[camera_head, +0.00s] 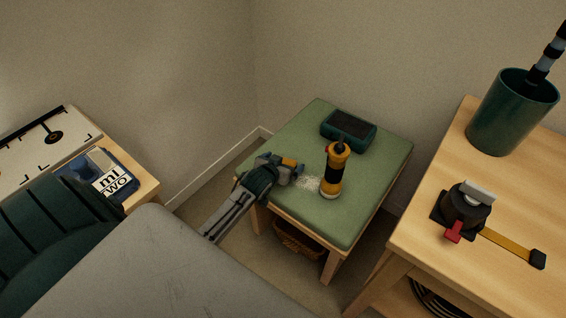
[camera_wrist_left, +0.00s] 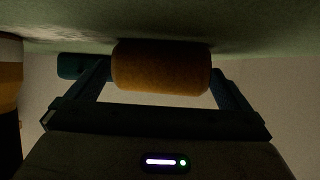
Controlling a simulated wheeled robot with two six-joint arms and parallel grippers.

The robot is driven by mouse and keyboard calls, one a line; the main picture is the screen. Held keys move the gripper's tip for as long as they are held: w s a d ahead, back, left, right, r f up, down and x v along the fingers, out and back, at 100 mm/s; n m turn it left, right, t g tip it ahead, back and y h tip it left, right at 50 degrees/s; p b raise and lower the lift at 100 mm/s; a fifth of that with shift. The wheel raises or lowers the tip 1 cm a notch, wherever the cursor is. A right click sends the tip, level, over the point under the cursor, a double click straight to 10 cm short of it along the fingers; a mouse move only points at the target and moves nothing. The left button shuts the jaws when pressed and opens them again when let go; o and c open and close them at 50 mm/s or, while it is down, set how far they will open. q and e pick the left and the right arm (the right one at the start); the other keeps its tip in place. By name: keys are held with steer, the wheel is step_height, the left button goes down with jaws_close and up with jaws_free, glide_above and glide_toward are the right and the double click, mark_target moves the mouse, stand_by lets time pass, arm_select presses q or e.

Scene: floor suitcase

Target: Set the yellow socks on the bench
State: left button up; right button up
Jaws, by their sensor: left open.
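The yellow socks, a rolled orange-yellow bundle (camera_wrist_left: 160,68), lie against the green cushion between my left gripper's fingers in the left wrist view. In the head view only a small part of the socks (camera_head: 289,162) shows past the gripper. The bench (camera_head: 372,185) has a green padded top and wooden legs. My left gripper (camera_head: 286,170) is low over the bench's left part, open around the socks. In the wrist view the left gripper (camera_wrist_left: 160,85) has one finger on each side of them. My right gripper is not in view.
A yellow and black flashlight (camera_head: 333,172) stands on the bench close to the gripper. A teal box (camera_head: 348,130) lies behind it, and a white speckled patch (camera_head: 308,184) marks the cushion.

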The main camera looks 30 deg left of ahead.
arm_select(q)
steer(key=p+v, duration=0.1)
steer(key=v, duration=1)
steer(key=shift+s, duration=0.25)
steer(key=s+d+r+m+g, duration=0.1)
steer(key=s+d+g, duration=0.2)
steer(key=s, duration=0.7)
steer(key=s+d+r+m+g+h, duration=0.1)
steer(key=s+d+g, duration=0.3)
steer(key=s, duration=0.7)
steer(key=shift+s+d+m+p, duration=0.2)
steer(key=shift+d+m+p, duration=0.1)
steer(key=shift+d, duration=0.55)
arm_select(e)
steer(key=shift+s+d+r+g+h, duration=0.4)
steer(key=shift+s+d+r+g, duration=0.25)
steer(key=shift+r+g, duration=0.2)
arm_select(q)
steer(key=shift+c, duration=0.4)
